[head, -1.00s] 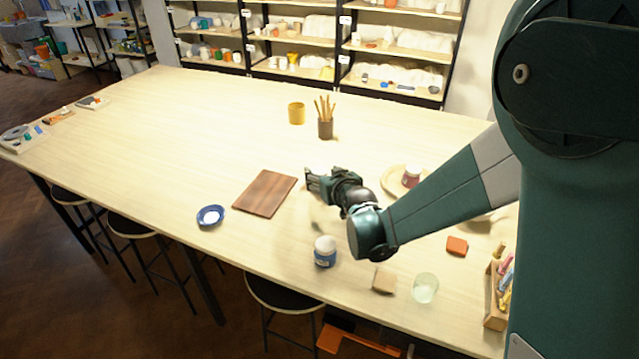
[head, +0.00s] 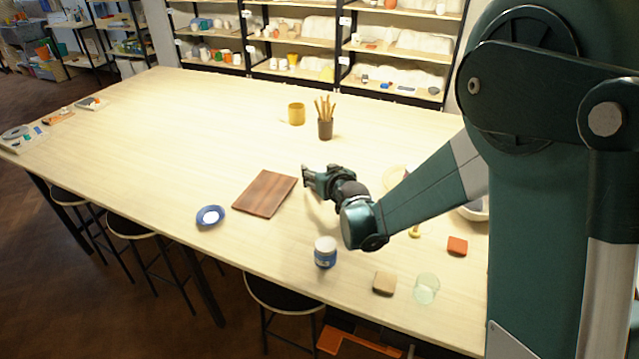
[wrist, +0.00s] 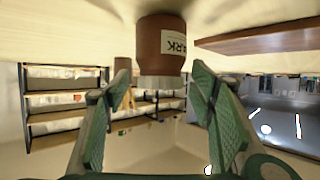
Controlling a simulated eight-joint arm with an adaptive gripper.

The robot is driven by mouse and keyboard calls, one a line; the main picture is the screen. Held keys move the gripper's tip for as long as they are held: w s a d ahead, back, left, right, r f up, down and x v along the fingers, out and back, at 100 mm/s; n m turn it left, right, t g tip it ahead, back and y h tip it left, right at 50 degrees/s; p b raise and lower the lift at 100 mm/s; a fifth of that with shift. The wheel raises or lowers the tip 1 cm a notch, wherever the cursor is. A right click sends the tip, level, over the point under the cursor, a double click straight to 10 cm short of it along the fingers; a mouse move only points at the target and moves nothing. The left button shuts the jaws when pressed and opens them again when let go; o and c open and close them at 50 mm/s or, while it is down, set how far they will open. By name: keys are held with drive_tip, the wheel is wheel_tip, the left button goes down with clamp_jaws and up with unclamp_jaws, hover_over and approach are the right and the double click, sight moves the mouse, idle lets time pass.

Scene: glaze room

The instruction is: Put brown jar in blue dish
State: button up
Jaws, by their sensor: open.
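The brown jar (wrist: 161,45), with a white cap and a pale label, shows in the wrist view, which is upside down. It stands upright on the table, ahead of and between my open fingers, and the jaws are not closed on it. I cannot make it out in the head view, where my gripper (head: 308,175) hides part of the table. My gripper also shows in the wrist view (wrist: 162,88), open and empty. The blue dish (head: 203,221), with a pale centre, lies near the front edge, left of my gripper.
A brown board (head: 265,194) lies between the dish and my gripper. A blue jar with a white lid (head: 325,255), a tan block (head: 384,283), a clear glass (head: 426,289) and a red block (head: 457,246) stand nearer the front. A yellow cup (head: 296,114) and a tool pot (head: 325,130) stand behind.

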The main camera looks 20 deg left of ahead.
drive_tip(key=shift+c, duration=0.6)
drive_tip(key=c, duration=1.5)
drive_tip(key=shift+r, duration=0.15)
drive_tip(key=shift+r+p, duration=0.85)
drive_tip(key=shift+r, duration=4.05)
